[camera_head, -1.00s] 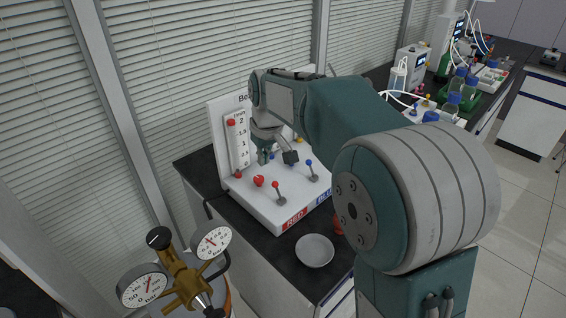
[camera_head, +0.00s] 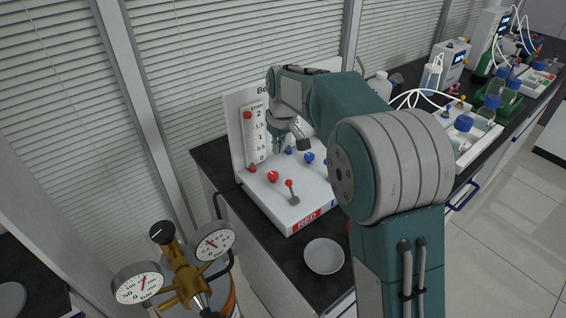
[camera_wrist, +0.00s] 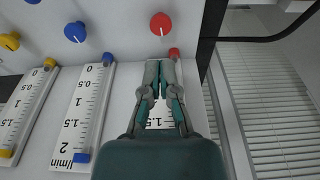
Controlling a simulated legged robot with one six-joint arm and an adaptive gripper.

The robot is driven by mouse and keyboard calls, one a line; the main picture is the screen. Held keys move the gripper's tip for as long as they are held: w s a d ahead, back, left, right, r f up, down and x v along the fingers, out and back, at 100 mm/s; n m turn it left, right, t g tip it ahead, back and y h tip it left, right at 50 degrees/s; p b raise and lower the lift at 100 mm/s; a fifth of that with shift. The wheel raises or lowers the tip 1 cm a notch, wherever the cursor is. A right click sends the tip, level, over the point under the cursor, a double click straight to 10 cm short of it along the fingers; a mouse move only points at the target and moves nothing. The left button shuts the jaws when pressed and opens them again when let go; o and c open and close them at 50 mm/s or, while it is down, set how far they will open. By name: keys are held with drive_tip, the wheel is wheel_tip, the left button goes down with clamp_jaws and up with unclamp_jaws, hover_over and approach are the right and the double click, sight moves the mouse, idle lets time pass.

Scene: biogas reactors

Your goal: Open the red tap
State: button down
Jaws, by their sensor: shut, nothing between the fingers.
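A round red knob (camera_head: 272,176) sits on the white sloping board in the head view, and it shows at top centre in the wrist view (camera_wrist: 160,23). A lever with a red ball tip (camera_head: 290,184) stands nearer the RED label (camera_head: 307,220). I cannot tell from the frames which of the two is the tap. My gripper (camera_wrist: 160,63) is shut and empty, its fingertips pointing toward the red knob with a gap in the picture. In the head view my gripper (camera_head: 279,149) is beside the red scale, above the knob. My arm hides part of the board.
A blue knob (camera_wrist: 75,32) and a yellow knob (camera_wrist: 10,41) stand in the same row as the red knob. A white bowl (camera_head: 324,256) lies on the black bench. Brass gauges (camera_head: 180,270) stand at the front left. Bottles (camera_head: 495,85) fill the bench's far end.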

sight(291, 183)
drive_tip(key=f, duration=0.5)
drive_tip(key=w+f, duration=0.1)
drive_tip(key=f, duration=0.2)
drive_tip(key=shift+w+a+f, duration=0.1)
drive_tip(key=shift+a+f, duration=0.2)
drive_tip(key=shift+f, duration=0.05)
drive_tip(key=shift+d+f, duration=0.1)
drive_tip(key=shift+f, duration=0.05)
drive_tip(key=shift+s+d+r, duration=0.2)
drive_tip(key=shift+s+d, duration=0.3)
drive_tip(key=shift+s, duration=0.3)
drive_tip(key=shift+s+d+r, duration=0.15)
drive_tip(key=shift+s+d, duration=0.3)
drive_tip(key=shift+s, duration=0.35)
drive_tip(key=shift+s+d+r+t+y, duration=0.4)
drive_tip(key=shift+s+t+y, duration=0.2)
drive_tip(key=shift+t, duration=0.4)
drive_tip(key=shift+s+d+r+t+y, duration=0.15)
drive_tip(key=shift+s+r+t+y, duration=0.05)
drive_tip(key=shift+s+t+y, duration=0.1)
drive_tip(key=shift+s+d+r, duration=0.15)
drive_tip(key=shift+s+d, duration=0.25)
drive_tip(key=shift+s, duration=0.2)
drive_tip(key=shift+s+d+r, duration=0.15)
drive_tip(key=shift+s+d, duration=0.25)
drive_tip(key=shift+s, duration=0.15)
drive_tip(key=shift+r, duration=0.15)
drive_tip(key=shift+r, duration=0.65)
